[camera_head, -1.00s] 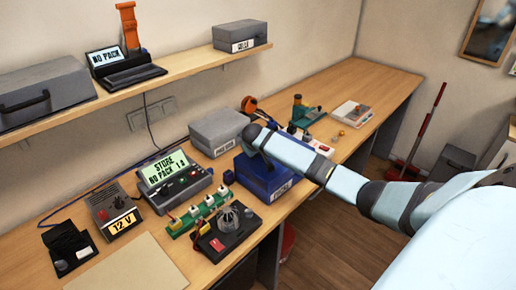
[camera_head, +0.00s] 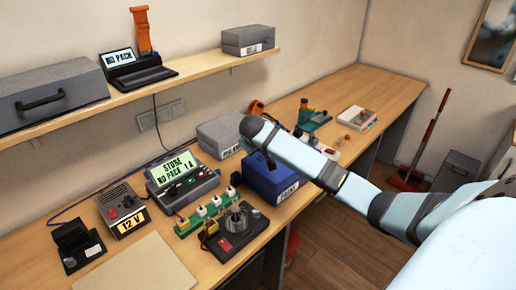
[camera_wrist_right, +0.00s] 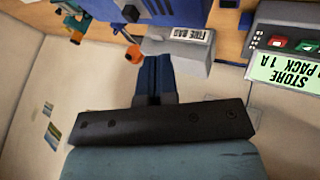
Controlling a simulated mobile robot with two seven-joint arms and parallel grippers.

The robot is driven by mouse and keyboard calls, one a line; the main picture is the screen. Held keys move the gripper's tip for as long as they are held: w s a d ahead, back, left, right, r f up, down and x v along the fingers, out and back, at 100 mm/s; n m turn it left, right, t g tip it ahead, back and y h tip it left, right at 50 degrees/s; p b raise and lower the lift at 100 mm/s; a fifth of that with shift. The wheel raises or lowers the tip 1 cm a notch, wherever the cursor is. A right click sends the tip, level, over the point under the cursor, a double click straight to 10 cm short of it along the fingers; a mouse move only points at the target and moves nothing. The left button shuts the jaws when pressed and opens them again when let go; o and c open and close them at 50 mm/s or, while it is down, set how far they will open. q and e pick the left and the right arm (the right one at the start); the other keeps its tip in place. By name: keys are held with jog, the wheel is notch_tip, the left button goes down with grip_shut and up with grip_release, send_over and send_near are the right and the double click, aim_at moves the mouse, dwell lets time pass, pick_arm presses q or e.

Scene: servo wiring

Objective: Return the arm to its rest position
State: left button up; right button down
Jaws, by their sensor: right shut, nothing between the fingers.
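My right arm (camera_head: 300,155) reaches in from the right in the head view, its dark-ended link raised above the blue box (camera_head: 264,180). In the right wrist view my right gripper (camera_wrist_right: 155,62) shows dark blue fingers close together, shut and empty. The fingers point toward the grey labelled box (camera_wrist_right: 190,46), which lies beyond their tips; I cannot tell the exact gap. In the head view the gripper is mostly hidden by the arm. My left gripper is not in view.
Near the arm on the bench stand the grey box (camera_head: 219,131), the STORE display unit (camera_head: 185,190), a green strip with white plugs (camera_head: 206,216) and the 12 V unit (camera_head: 123,208). A shelf (camera_head: 190,68) runs above. The bench's far right end is fairly clear.

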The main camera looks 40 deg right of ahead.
dwell(0.4)
jog(key=s+a+f+n+y, duration=0.1)
jog(key=s+a+f, duration=0.4)
jog(key=s+a, duration=0.2)
jog(key=s+a+f+n+y, duration=0.1)
jog(key=s+a+f+y, duration=0.1)
jog(key=s+a+f, duration=0.45)
jog(key=s+a+r+y, duration=0.1)
jog(key=s+a, duration=0.2)
jog(key=s, duration=0.5)
jog(key=s+a+r+g+y, duration=0.15)
jog(key=s+a, duration=0.25)
jog(key=s, duration=0.5)
jog(key=s+a+r, duration=0.2)
jog(key=s+a, duration=0.1)
jog(key=s, duration=0.5)
jog(key=w+a+f+t+y, duration=0.1)
jog(key=w+a+f+t, duration=0.2)
jog(key=f, duration=0.4)
jog(key=w+a+f+n+t+y, duration=0.1)
jog(key=w+a+f+t, duration=0.1)
jog(key=f, duration=0.5)
jog(key=shift+w+a+n+t+y, duration=0.3)
jog(key=shift+w+a+t+y, duration=0.15)
jog(key=shift+t, duration=0.7)
jog(key=shift+f, duration=0.1)
